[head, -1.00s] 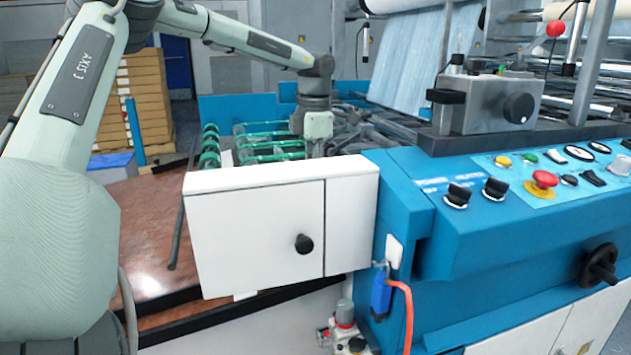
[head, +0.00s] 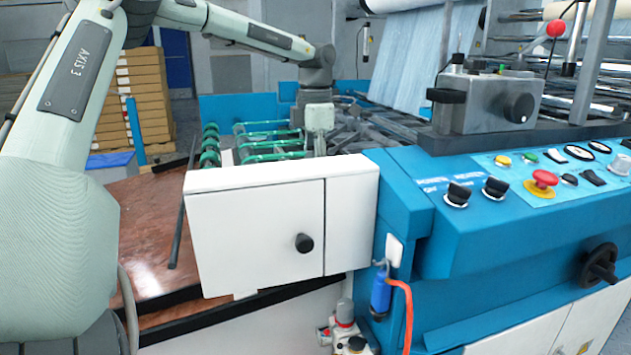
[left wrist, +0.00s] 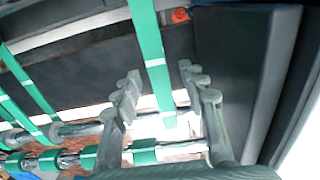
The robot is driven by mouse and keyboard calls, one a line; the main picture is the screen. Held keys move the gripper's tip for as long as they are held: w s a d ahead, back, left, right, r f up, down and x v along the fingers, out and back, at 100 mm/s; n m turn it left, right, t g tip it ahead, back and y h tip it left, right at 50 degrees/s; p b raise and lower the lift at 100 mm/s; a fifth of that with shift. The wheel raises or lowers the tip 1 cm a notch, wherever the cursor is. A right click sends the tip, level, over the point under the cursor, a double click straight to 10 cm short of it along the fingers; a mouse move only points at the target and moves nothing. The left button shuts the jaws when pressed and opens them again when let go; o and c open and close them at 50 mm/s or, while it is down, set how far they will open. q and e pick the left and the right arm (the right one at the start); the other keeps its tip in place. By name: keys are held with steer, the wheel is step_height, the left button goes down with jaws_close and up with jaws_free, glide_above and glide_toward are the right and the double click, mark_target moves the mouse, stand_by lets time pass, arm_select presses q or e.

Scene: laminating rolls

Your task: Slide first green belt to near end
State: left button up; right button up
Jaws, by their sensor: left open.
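Several green belts (head: 262,127) run over rollers behind the white cabinet in the head view. In the left wrist view one green belt (left wrist: 151,50) passes between the two grey fingers of my left gripper (left wrist: 159,72). The fingers are open, one on each side of this belt, with gaps to it. Other green belts (left wrist: 30,82) lie to the left in that view. In the head view my left wrist hangs at the right end of the belts; its fingertips are hidden behind the cabinet. My right gripper is not in view.
The white cabinet (head: 255,235) with a black knob stands in front of the belts. The blue machine panel (head: 480,230) with knobs is at the right. A dark plate (left wrist: 245,75) rises close to the right finger in the left wrist view.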

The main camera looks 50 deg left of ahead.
arm_select(q)
step_height(320, 180, up, 11)
steer(key=shift+f, duration=0.2)
stand_by(0.5)
